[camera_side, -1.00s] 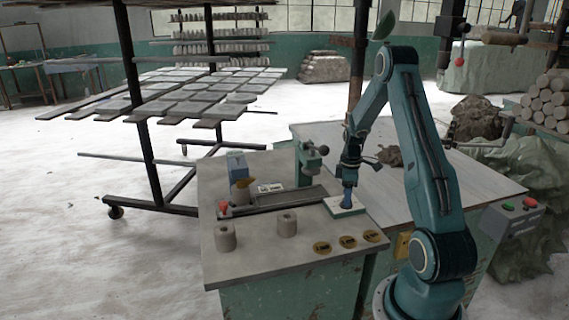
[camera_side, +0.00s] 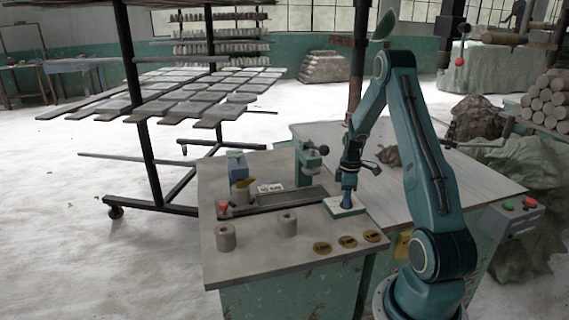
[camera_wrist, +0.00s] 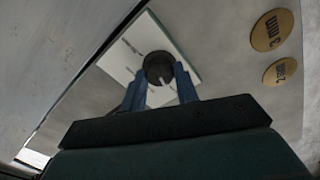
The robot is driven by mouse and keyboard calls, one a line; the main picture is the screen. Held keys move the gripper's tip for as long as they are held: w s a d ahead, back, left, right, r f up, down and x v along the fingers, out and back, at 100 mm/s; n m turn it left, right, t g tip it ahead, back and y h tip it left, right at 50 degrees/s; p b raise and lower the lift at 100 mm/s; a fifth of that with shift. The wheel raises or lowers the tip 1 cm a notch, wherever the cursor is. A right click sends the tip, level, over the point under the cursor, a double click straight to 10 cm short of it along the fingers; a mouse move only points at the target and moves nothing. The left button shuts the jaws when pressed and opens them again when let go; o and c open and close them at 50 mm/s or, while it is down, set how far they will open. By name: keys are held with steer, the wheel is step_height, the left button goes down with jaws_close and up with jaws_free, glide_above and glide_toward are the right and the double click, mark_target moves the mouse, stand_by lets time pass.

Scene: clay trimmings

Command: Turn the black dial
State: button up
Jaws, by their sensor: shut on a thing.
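The black dial (camera_wrist: 158,67) is round, with a pale mark on its lower right side in the wrist view. It sits on a white square plate (camera_wrist: 185,50), which also shows on the bench in the side view (camera_side: 354,209). My gripper (camera_wrist: 161,77) has its two blue fingers on either side of the dial, shut on it. In the side view my gripper (camera_side: 347,205) points straight down at the plate, and the dial is hidden between the fingers.
Two clay cylinders (camera_side: 226,237) stand on the bench. Several round brass discs (camera_side: 347,242) lie along its front right. A green post (camera_side: 307,163) stands behind the plate.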

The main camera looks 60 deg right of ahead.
steer(key=m, duration=0.9)
steer(key=shift+d+r+m, duration=0.1)
steer(key=shift+m, duration=0.3)
steer(key=m, duration=0.9)
steer(key=shift+m, duration=0.4)
steer(key=o, duration=1)
